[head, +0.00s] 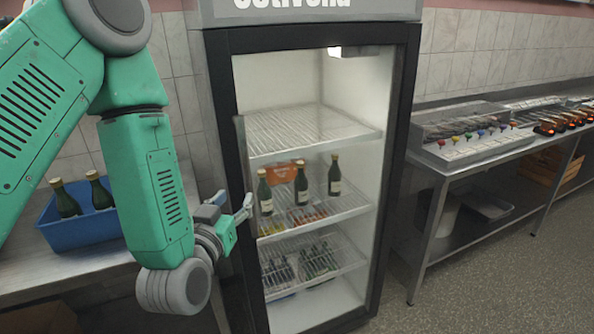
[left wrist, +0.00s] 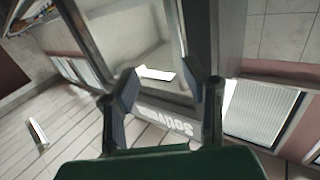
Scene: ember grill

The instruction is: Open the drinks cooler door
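The drinks cooler (head: 308,26) stands upright in the middle of the head view. Its glass door (head: 283,82) has a dark frame and looks closed. A vertical handle (head: 242,150) runs along the door's left side. My left gripper (head: 235,201) is at the lower part of the handle, with its fingers pointing toward the door. In the left wrist view the two fingers (left wrist: 169,98) stand wide apart, with the cooler's lettered sign beyond them. I cannot tell whether they touch the handle. My right gripper is not in view.
Bottles and shelves show behind the glass. A blue crate (head: 84,228) with green bottles sits on the metal counter (head: 70,266) at left. A steel table (head: 470,162) with skewers and a grill stands at right. Open floor (head: 490,275) lies in front of it.

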